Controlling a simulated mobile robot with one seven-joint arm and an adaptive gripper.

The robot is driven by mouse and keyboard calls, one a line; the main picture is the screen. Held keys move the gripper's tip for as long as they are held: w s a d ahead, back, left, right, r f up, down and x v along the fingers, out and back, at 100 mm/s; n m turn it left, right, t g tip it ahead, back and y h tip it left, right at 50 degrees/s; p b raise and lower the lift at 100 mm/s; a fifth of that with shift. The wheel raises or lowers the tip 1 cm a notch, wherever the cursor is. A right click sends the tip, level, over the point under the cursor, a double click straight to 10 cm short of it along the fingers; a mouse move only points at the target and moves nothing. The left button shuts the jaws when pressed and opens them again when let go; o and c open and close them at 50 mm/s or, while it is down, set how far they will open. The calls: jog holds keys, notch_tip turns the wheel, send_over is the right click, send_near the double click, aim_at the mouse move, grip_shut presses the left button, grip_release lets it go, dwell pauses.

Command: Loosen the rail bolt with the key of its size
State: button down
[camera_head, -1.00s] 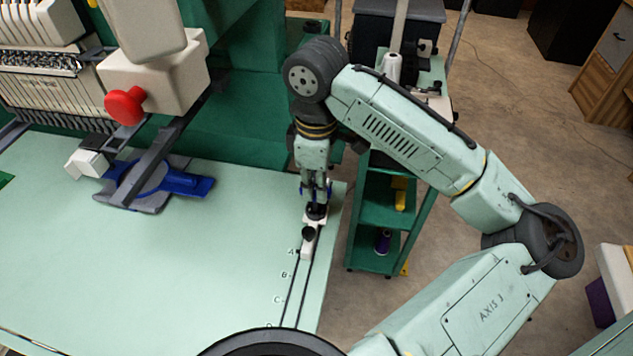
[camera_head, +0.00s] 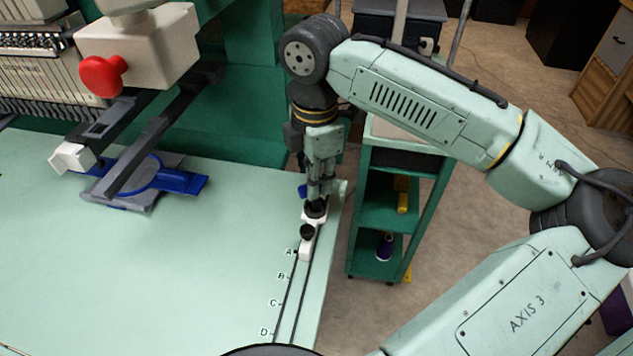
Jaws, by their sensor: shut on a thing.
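My gripper (camera_head: 320,188) points straight down over the far end of the rail (camera_head: 284,300) at the table's right side. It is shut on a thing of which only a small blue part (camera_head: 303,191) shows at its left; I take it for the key. The fingers hide the rest, and its size cannot be read. Just below the fingertips is a dark round piece (camera_head: 316,209) on a white block (camera_head: 316,221). I cannot tell whether this is the rail bolt or whether the key is seated in it. A black knob (camera_head: 307,232) stands on the white slider beside mark A.
The pale green table (camera_head: 140,270) is clear in front, with letters A to D along the rail. An embroidery machine (camera_head: 140,50) with a red knob and blue hoop stands left. A green shelf cart (camera_head: 385,215) stands close to the right of the gripper.

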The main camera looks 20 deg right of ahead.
jog(key=shift+a+r+n+p, duration=0.2)
jog(key=shift+a+n+p, duration=0.05)
jog(key=shift+n+p, duration=0.35)
jog(key=n+p, duration=0.2)
jog(key=n, duration=0.1)
jog(key=shift+n, duration=0.4)
jog(key=n+p, duration=0.2)
jog(key=n, duration=0.4)
jog(key=c, duration=1.9)
grip_release()
jog(key=shift+d+f+n, duration=0.1)
jog(key=shift+f+n, duration=0.05)
jog(key=shift+n, duration=0.25)
jog(key=shift+c, duration=0.2)
jog(key=o, duration=0.5)
notch_tip(320, 180, up, 12)
